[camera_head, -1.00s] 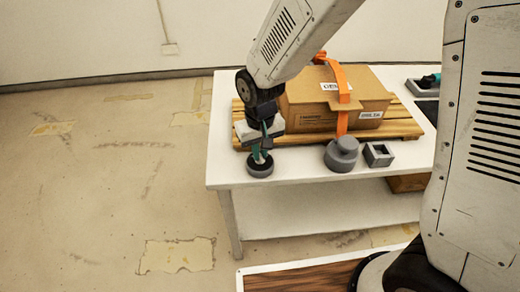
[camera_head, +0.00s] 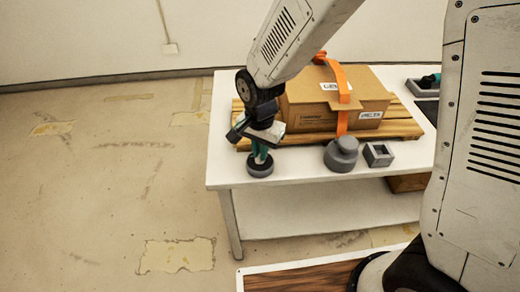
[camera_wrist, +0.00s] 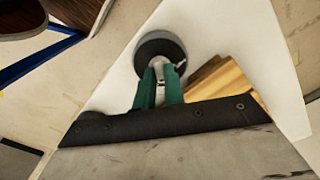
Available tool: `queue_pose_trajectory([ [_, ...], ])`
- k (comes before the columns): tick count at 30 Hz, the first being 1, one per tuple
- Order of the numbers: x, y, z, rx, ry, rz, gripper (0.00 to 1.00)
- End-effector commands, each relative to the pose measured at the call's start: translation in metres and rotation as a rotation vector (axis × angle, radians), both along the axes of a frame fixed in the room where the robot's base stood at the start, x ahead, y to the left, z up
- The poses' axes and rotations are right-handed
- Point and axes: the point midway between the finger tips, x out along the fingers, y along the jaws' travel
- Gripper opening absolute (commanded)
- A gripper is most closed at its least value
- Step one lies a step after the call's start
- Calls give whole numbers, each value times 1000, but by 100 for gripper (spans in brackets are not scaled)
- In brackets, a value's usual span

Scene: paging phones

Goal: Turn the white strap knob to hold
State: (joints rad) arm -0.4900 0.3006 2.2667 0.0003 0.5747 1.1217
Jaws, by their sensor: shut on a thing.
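A knob with a dark grey round base (camera_head: 260,170) stands at the table's near left corner. In the wrist view the base (camera_wrist: 160,44) is a dark disc with a pale white part (camera_wrist: 160,66) at its middle. My gripper (camera_head: 260,155) points down over it, with teal fingers. In the wrist view the fingers of my gripper (camera_wrist: 159,78) are shut on the white part of the knob. The fingers cover much of this part, and no hold mark can be read.
A cardboard box (camera_head: 300,112) with an orange strap (camera_head: 343,120) sits on a wooden pallet (camera_head: 400,128). A grey stepped round object (camera_head: 341,153) and a small square grey holder (camera_head: 378,154) stand to the right of the knob on the white table (camera_head: 300,175).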

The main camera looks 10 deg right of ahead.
Motion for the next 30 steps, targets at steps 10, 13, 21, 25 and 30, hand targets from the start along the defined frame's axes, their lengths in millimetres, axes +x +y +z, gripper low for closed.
queue_pose_trajectory([
  [10, 1, 0, 1, 0, -3, -164, 0],
  [13, 1, 0, 1, 0, -3, -185, 0],
  [21, 1, 0, 1, 0, -3, -205, 0],
  [25, 1, 0, 1, 0, -3, -205, 0],
  [30, 1, 0, 1, 1, -2, -204, 25],
])
